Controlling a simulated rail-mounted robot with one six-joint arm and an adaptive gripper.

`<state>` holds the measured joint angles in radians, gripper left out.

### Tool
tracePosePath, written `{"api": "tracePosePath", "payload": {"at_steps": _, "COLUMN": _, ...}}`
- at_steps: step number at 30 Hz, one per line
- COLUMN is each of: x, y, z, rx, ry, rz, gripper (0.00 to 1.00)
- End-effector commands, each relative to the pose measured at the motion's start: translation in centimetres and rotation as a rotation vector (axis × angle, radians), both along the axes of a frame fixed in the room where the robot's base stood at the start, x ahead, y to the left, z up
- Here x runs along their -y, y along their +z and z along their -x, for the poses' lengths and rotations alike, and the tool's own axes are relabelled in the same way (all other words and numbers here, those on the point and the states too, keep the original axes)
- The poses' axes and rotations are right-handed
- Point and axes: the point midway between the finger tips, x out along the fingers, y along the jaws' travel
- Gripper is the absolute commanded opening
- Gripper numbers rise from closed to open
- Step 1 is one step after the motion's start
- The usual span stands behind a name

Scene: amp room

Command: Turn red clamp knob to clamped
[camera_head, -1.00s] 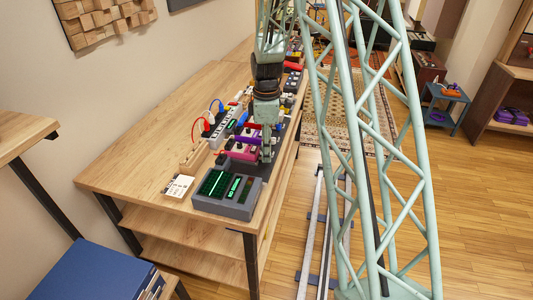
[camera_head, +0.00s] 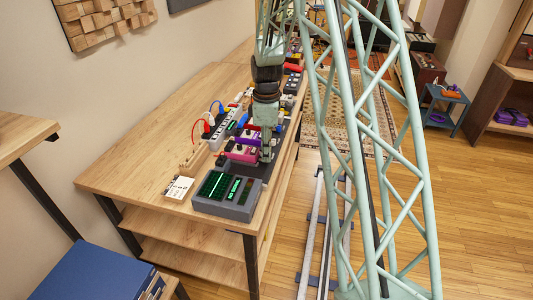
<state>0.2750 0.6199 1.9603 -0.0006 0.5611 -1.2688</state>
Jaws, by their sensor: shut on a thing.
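My gripper (camera_head: 266,153) points down at the near right end of the row of devices on the wooden bench (camera_head: 150,125). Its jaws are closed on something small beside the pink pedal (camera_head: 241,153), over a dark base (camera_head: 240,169). The thing between the fingertips is hidden, so I cannot tell whether it is the red clamp knob. No red knob shows clearly there.
A grey box with green displays (camera_head: 227,195) stands just in front of my gripper, with a white card (camera_head: 178,189) to its left. A power strip (camera_head: 225,126) with coloured plugs lies behind. The bench's left part is clear.

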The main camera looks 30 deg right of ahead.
Motion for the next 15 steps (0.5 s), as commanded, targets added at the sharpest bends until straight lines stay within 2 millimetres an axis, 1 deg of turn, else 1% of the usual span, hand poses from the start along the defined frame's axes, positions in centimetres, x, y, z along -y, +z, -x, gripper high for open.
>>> {"api": "tracePosePath", "payload": {"at_steps": 9, "x": -0.02, "y": 0.04, "z": 0.02, "rx": -0.001, "ry": -0.157, "rz": -0.001, "gripper": 0.03}}
{"api": "tracePosePath", "payload": {"at_steps": 15, "x": -0.02, "y": -0.01, "z": 0.02, "rx": -0.001, "ry": -0.204, "rz": -0.001, "gripper": 0.03}}
